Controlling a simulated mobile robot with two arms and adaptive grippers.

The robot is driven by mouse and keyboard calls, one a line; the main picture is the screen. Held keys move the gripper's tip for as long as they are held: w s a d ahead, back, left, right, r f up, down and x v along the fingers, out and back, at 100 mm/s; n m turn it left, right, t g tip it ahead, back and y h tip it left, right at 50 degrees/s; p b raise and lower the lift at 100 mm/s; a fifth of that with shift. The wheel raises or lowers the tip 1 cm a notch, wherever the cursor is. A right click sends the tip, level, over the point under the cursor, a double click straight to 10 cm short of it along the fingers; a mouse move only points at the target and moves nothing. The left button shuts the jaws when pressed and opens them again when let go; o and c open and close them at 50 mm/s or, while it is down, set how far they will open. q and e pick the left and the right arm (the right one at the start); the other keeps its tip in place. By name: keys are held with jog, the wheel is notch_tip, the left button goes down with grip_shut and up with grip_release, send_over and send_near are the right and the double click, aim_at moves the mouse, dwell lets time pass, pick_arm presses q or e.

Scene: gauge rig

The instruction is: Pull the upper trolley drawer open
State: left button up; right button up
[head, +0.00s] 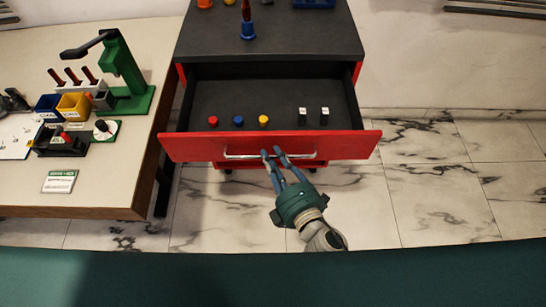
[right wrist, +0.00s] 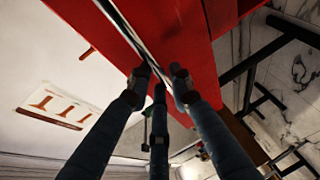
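The upper trolley drawer (head: 190,147) has a red front and a dark inside, and it stands well out from the trolley (head: 345,38). A silver bar handle (head: 236,156) runs across its front; the bar also shows in the right wrist view (right wrist: 122,27). My right gripper (head: 271,153) reaches from below to the middle of the handle. Its fingers converge on the bar and look shut on it; they hide part of the bar. In the right wrist view the fingertips (right wrist: 159,82) are close together at the handle. My left gripper is out of view.
Red, blue and yellow pegs (head: 238,121) and two white-topped blocks (head: 324,116) stand in the drawer. A bench (head: 110,200) with a green press (head: 125,70) and bins is close on the left. The marble floor (head: 430,190) at right is clear.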

jog(key=shift+o, duration=0.8)
jog(key=shift+s+d, duration=0.1)
jog(key=shift+s, duration=0.1)
jog(key=v, duration=1.1)
jog(key=shift+s+r, duration=0.15)
jog(key=shift+s, duration=0.1)
jog(key=shift+d, duration=0.1)
jog(key=s+d+f+m+g+h, duration=0.1)
jog(key=s+d+f+m+g, duration=0.15)
jog(key=f, duration=0.85)
jog(key=s+d+f+m+g+h, duration=0.2)
jog(key=s+d+f+m, duration=0.15)
jog(key=f, duration=0.75)
jog(key=s+d+f+m+g+h, duration=0.15)
jog(key=f+m, duration=0.25)
jog(key=f, duration=0.7)
jog(key=s+d+f+m+g+h, duration=0.1)
jog(key=s+d+f+m+g, duration=0.3)
jog(key=s+f, duration=0.4)
jog(key=s+d+f+m+g, duration=0.3)
jog(key=s+d+f+m, duration=0.2)
jog(key=s+f, duration=0.4)
jog(key=s+d, duration=0.1)
jog(key=s, duration=0.1)
jog(key=shift+s+d+g+h, duration=0.25)
jog(key=shift+d+g+h, duration=0.1)
jog(key=shift+d+g, duration=0.05)
